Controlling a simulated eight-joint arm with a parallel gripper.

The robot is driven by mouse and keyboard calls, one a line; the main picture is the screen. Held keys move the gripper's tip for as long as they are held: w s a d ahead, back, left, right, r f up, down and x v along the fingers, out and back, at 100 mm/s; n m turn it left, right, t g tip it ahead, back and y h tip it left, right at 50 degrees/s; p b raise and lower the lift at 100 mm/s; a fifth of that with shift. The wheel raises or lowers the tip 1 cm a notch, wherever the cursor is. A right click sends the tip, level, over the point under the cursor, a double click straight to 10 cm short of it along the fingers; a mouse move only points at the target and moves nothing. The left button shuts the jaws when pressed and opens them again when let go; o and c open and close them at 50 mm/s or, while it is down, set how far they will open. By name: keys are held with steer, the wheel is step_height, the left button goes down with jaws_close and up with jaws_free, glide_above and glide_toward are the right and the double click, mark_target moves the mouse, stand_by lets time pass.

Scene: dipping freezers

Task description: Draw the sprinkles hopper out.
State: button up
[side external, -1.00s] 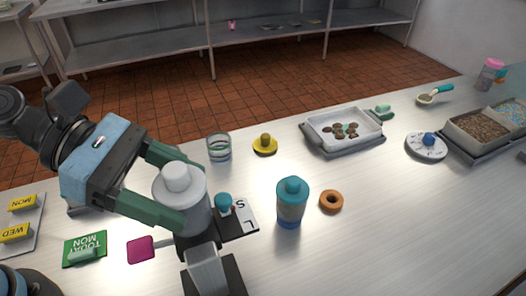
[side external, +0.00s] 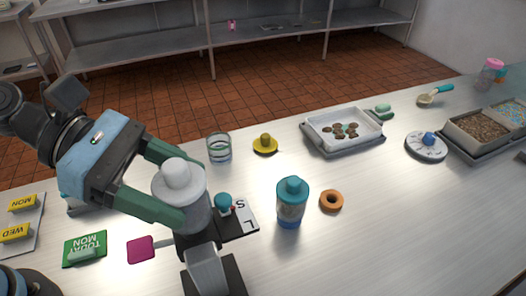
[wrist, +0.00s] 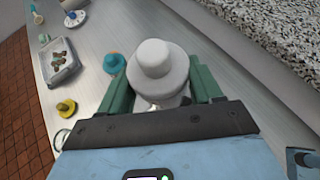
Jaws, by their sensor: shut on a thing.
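The sprinkles hopper (side external: 181,184), a pale grey-white cylinder with a stepped knob on top, stands upright at a dark dispenser stand (side external: 213,268). My gripper (side external: 184,198) has its green fingers on either side of the hopper and is shut on it. In the wrist view the hopper (wrist: 158,66) sits between the two fingers (wrist: 162,95). Its lower end is hidden by the finger and the stand, so I cannot tell whether it is clear of the stand. A teal knob (side external: 223,200) and a plate marked S and L (side external: 242,217) are on the stand's right.
A blue bottle (side external: 291,205) and an orange ring (side external: 331,200) stand right of the stand. A glass (side external: 219,148) and yellow knobbed piece (side external: 265,146) are behind. A magenta paddle (side external: 141,249) and green card (side external: 85,249) lie left. The right foreground counter is clear.

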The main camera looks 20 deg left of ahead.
mark_target(163, 164)
steer(key=shift+r, duration=0.1)
steer(key=shift+r, duration=2.65)
